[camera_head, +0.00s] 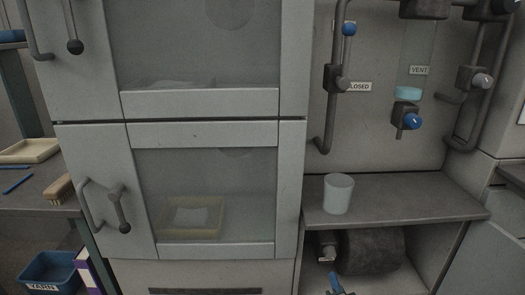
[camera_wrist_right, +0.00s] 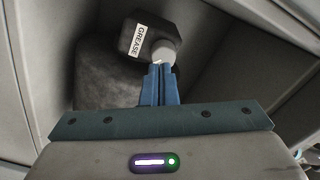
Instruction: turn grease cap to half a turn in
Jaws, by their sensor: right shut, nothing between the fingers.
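The grease cap (camera_wrist_right: 163,52) is a small pale round knob on a dark block (camera_wrist_right: 138,32) with a label reading GREASE. In the right wrist view it lies just beyond my right gripper's fingertips. My right gripper (camera_wrist_right: 160,68) has blue fingers that are shut together with nothing between them. I cannot tell whether the tips touch the cap. In the head view the gripper (camera_head: 337,284) shows only as a blue tip at the bottom edge, below the cap (camera_head: 327,251) under the shelf. My left gripper is not in view.
A dark roller (camera_head: 371,250) sits right of the cap in the bay. A shelf (camera_head: 400,195) above carries a pale cup (camera_head: 338,194). Cabinet doors (camera_head: 215,133) stand to the left. Pipes with blue-knobbed valves (camera_head: 413,121) are on the back wall.

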